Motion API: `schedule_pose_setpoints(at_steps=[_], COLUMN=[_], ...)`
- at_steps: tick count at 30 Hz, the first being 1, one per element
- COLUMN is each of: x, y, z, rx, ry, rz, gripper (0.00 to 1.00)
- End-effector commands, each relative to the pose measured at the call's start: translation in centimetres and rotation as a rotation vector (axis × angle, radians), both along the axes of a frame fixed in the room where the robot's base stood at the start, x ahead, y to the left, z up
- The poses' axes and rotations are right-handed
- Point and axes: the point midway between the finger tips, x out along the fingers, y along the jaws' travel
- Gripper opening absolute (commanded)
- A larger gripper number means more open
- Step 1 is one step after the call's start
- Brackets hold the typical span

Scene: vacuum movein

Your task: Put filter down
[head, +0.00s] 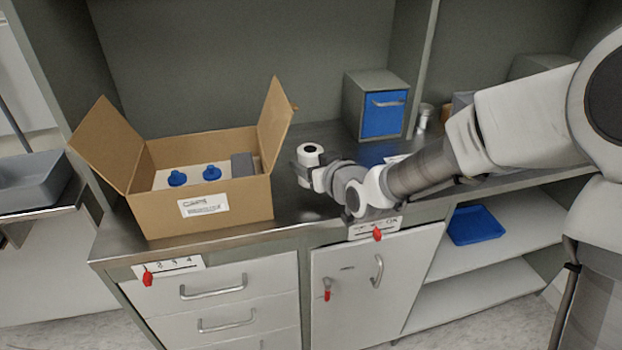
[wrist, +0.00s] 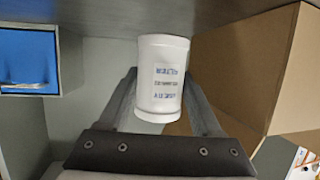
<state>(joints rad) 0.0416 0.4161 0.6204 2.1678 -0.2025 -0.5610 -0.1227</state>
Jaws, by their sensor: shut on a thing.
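The filter (head: 310,150) is a white cylinder with a dark round opening on top in the head view. The fingers of my gripper (wrist: 162,100) also show in the wrist view, one on each side of the filter. Whether the filter's base touches the counter cannot be told.
The open cardboard box (head: 205,210) stands on the counter (head: 290,207) at left, holding two blue-topped items and a grey block. A cabinet with a blue drawer (head: 384,113) stands behind at right. Bare counter lies between them. A grey sink-like tray (head: 30,180) is at far left.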

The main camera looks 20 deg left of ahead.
Motion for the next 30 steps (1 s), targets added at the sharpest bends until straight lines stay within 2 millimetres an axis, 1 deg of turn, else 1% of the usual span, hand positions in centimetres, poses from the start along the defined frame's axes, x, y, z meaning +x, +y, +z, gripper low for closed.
schedule_pose_setpoints(at_steps=[1,3,6,13,18,19,23,24,30], x=[0.0,0.0,0.0,0.0,0.0,0.0,0.0,-0.1,-0.1], y=[0.0,0.0,0.0,0.0,0.0,-0.1,-0.1,0.0,-0.1], z=[-1.0,-2.2,-3.4,-3.3,-3.8,-3.6,-3.6,-3.6,-3.6], rx=[0.0,0.0,-0.001,-0.001,-0.001,-0.001,-0.001,-0.001,-0.001], ry=[0.002,0.004,0.002,-0.001,-0.001,0.0,0.0,0.0,0.001], rz=[0.001,0.0,0.001,0.0,0.0,0.0,0.0,0.0,0.0], gripper=[0.03,0.03,0.03,0.03,0.03,0.71,0.94,0.96,0.96])
